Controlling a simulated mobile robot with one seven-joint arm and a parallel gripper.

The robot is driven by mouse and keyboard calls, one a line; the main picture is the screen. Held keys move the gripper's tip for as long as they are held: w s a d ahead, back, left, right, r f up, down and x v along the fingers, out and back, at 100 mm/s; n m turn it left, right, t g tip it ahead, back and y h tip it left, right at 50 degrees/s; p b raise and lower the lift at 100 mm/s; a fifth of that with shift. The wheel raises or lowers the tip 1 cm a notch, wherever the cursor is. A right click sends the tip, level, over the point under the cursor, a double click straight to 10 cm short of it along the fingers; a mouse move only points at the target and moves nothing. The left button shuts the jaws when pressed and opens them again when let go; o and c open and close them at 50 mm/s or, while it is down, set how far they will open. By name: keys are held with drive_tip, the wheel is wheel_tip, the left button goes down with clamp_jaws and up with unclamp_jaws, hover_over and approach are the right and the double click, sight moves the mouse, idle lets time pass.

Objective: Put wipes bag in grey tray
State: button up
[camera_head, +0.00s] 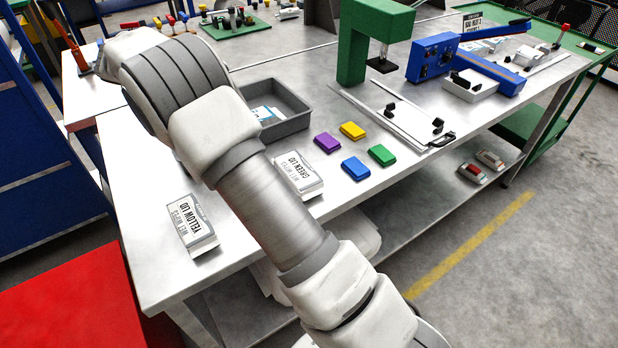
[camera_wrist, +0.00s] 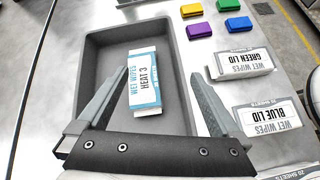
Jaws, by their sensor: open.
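The grey tray (camera_wrist: 100,42) lies below my gripper in the wrist view, and part of it shows behind my arm in the head view (camera_head: 288,93). A white and blue wipes bag (camera_wrist: 145,84), marked "WET WIPES HEAT 3", lies inside the tray; a piece of it shows in the head view (camera_head: 268,115). My gripper (camera_wrist: 168,75) is open, its fingers on either side of the bag in the wrist picture, with no visible grip on it. In the head view my arm hides the gripper.
Other wipes bags stand on the table: "GREEN LID" (camera_wrist: 240,64), "BLUE LID" (camera_wrist: 268,119) and "YELLOW LID" (camera_head: 191,226). Purple (camera_head: 327,142), yellow (camera_head: 352,130), blue (camera_head: 356,167) and green (camera_head: 382,154) blocks lie right of the tray. A green press frame (camera_head: 355,45) stands behind.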

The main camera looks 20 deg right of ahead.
drive_tip(key=s+d+r+m+y, duration=0.3)
drive_tip(key=s+d+r+m, duration=0.15)
drive_tip(key=s, duration=0.45)
drive_tip(key=s+d+r+m+y, duration=0.3)
drive_tip(key=s+r+m, duration=0.15)
drive_tip(key=s, duration=0.35)
drive_tip(key=s+f+m+t+y, duration=0.1)
drive_tip(key=s+m, duration=0.3)
drive_tip(key=s, duration=0.6)
drive_tip(key=s+a+f+m+t+y, duration=0.1)
drive_tip(key=s+f+m+t+y, duration=0.1)
drive_tip(key=s, duration=0.8)
drive_tip(key=shift+s+a+m+t+y, duration=0.2)
drive_tip(key=shift+m+t+y, duration=0.3)
drive_tip(key=shift+m+y, duration=0.4)
wheel_tip(320, 180, up, 10)
drive_tip(key=p, duration=1)
drive_tip(key=shift+f, duration=0.1)
